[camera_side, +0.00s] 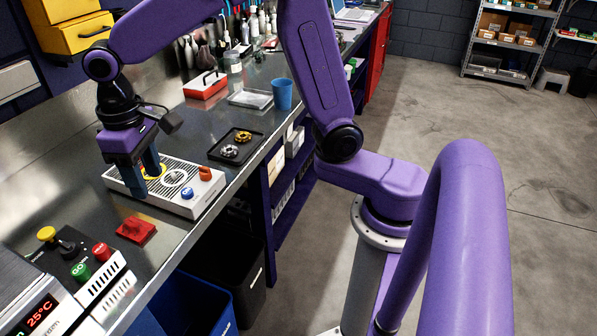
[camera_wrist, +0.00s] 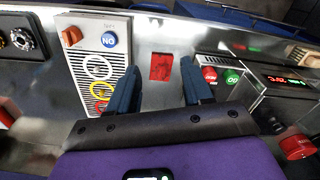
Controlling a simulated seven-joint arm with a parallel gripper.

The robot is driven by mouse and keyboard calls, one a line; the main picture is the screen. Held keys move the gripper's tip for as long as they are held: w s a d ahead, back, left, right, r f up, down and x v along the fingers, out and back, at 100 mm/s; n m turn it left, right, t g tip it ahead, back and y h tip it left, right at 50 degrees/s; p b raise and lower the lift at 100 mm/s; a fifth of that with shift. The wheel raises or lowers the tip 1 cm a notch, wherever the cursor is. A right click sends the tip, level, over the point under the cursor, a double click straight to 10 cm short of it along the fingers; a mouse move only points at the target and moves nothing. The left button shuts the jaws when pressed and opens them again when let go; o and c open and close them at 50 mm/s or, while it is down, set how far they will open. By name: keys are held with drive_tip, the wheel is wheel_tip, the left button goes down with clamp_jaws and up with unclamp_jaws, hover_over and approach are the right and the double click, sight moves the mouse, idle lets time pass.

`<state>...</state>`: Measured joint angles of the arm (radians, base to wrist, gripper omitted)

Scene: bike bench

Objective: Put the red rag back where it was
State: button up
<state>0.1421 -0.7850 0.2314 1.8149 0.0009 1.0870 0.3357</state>
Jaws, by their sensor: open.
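The red rag (camera_side: 136,229) lies folded on the metal bench, in front of the white slotted panel and left of the bench's front edge in the side view. In the wrist view the rag (camera_wrist: 161,67) shows as a small red rectangle beyond and between my fingertips. My gripper (camera_side: 146,178) is open and empty, pointing down over the white panel in the side view. In the wrist view its two dark blue fingers (camera_wrist: 160,88) stand wide apart. My fingers do not appear to touch the rag.
The white panel (camera_side: 205,196) has a blue button and an orange knob. Green and red buttons (camera_side: 101,251) and a temperature display box (camera_side: 40,310) stand near the rag. A black tray (camera_side: 220,150) holds ring-shaped parts. A blue cup (camera_side: 282,94) stands farther back. Blue and black bins sit below.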

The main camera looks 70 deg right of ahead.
drive_tip(key=s+d+f+n, duration=0.1)
drive_tip(key=s+d+n, duration=0.3)
drive_tip(key=s, duration=0.8)
drive_tip(key=s+d+f+n, duration=0.2)
drive_tip(key=s+d+n, duration=0.3)
drive_tip(key=s+d, duration=0.4)
drive_tip(key=s, duration=0.3)
drive_tip(key=shift+s+d, duration=0.25)
drive_tip(key=shift+s, duration=0.05)
drive_tip(key=shift+r, duration=0.1)
